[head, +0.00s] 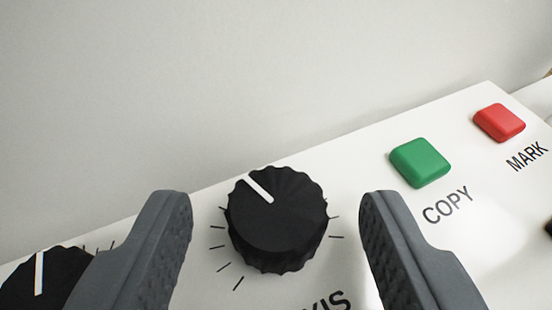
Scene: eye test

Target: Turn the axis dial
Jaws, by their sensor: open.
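The axis dial (282,222) is a black fluted knob with a white pointer line, in the middle of the head view. Its pointer aims to the upper left. Tick marks show around its lower left and right sides. The label below it is partly cut off and reads "XIS". My gripper (277,215) is open, with one grey finger to the left of the dial and one to the right. A gap shows between each finger and the dial, and neither appears to touch it.
A second black dial (42,280) with its pointer straight up is partly hidden behind my left finger. A green COPY button (420,162) and a red MARK button (499,122) sit to the right on the white panel (365,178). A plain pale wall (200,80) rises behind.

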